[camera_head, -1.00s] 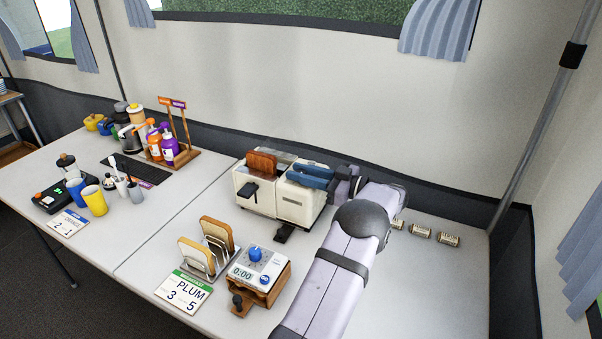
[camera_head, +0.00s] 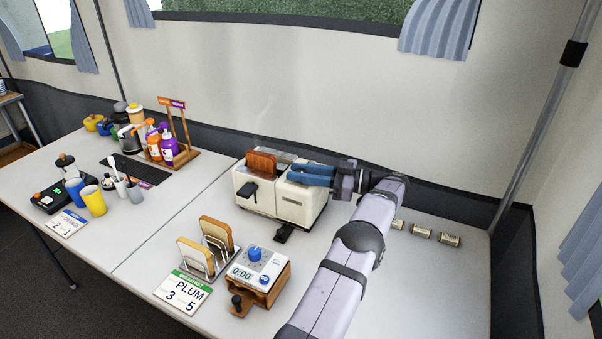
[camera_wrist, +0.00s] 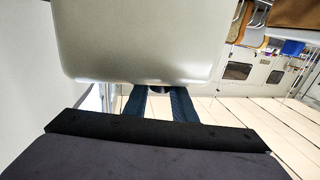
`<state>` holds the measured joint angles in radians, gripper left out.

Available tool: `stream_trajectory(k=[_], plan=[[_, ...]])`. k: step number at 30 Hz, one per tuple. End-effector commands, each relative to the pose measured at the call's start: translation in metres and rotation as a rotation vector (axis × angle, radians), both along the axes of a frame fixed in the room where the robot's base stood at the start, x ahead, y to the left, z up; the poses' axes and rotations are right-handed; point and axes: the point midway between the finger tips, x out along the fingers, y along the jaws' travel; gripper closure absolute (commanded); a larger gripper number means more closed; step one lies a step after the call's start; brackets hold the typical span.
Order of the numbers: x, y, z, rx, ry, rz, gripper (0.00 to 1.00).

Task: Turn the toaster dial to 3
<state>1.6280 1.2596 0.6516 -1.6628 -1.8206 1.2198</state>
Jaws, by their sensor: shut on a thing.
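The cream toaster (camera_head: 268,205) stands at the back of the near table, a brown slice of toast (camera_head: 261,161) rising from its left slot. My gripper (camera_head: 305,174) reaches in from the right, its blue fingers against the toaster's far right top. In the wrist view the toaster's pale body (camera_wrist: 140,40) fills the upper part. There the gripper (camera_wrist: 160,103) has its blue fingers on both sides of a dark round dial (camera_wrist: 159,90) at the body's edge. The dial is hidden in the head view, and no dial numbers are readable.
A card reading PLUM, 3, 5 (camera_head: 183,292) lies at the front left. A toast rack (camera_head: 205,255) with two slices and a timer (camera_head: 257,265) with a blue knob stand before the toaster. Small cylinders (camera_head: 421,235) lie at right. The right side of the table is mostly clear.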

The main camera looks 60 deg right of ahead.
Motion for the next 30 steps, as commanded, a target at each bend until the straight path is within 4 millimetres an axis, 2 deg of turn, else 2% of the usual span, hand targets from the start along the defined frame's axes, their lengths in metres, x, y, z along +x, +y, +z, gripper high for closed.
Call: stream_trajectory(k=[9,10,12,23,30], plan=[[0.001,0.0,0.003,-0.004,-0.006,0.001,0.98],[0.001,0.0,0.003,-0.004,-0.007,0.0,0.71],[0.001,0.0,0.003,-0.004,-0.006,0.0,0.57],[0.0,0.0,0.003,-0.002,-0.002,-0.001,0.57],[0.0,0.0,0.027,-0.004,-0.003,0.0,0.57]])
